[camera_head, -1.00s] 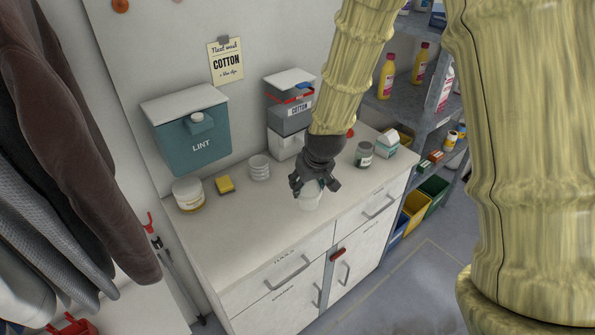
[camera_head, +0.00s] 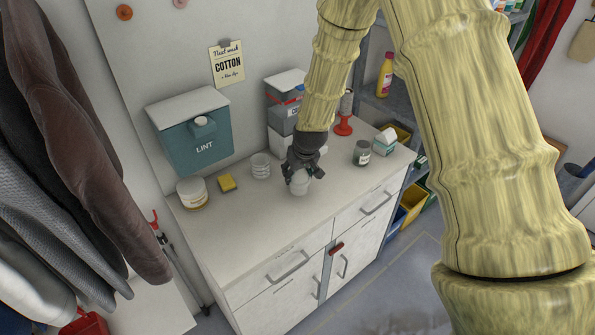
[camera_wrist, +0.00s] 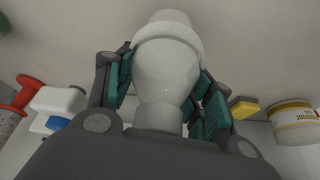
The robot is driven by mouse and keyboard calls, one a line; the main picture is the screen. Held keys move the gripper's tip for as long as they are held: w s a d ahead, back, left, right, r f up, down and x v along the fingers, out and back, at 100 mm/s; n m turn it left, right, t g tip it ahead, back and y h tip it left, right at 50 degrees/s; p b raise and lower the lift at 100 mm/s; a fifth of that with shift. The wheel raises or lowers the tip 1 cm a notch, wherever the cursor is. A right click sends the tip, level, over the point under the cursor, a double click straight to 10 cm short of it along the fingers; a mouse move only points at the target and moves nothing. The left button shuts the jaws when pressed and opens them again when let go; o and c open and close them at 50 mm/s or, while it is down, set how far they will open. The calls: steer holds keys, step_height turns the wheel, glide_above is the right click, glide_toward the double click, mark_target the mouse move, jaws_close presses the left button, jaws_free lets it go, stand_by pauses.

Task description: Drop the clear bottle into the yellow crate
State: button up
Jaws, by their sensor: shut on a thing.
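My gripper (camera_head: 302,176) is shut on a pale, see-through-looking bottle (camera_wrist: 165,65). In the wrist view the bottle stands between the teal-padded fingers, its narrower neck toward the camera. In the head view the bottle (camera_head: 299,187) shows below the fingers, over the front middle of the white counter; I cannot tell whether it touches the top. A yellow crate (camera_head: 413,201) shows partly, low down at the right end of the cabinet, beside green and blue ones. Another yellow container (camera_head: 403,133) sits higher up, behind a carton.
The counter (camera_head: 235,235) also bears a white tub (camera_head: 192,192), a yellow sponge (camera_head: 227,183), stacked white cups (camera_head: 260,165), a grey can (camera_head: 362,153), a carton (camera_head: 385,141) and a red-based object (camera_head: 343,127). Shelves stand at the right. The counter's front left is clear.

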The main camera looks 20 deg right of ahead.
steer(key=shift+f, duration=0.4)
steer(key=shift+f, duration=0.15)
steer(key=o, duration=1)
steer(key=shift+c, duration=0.2)
steer(key=shift+r, duration=0.25)
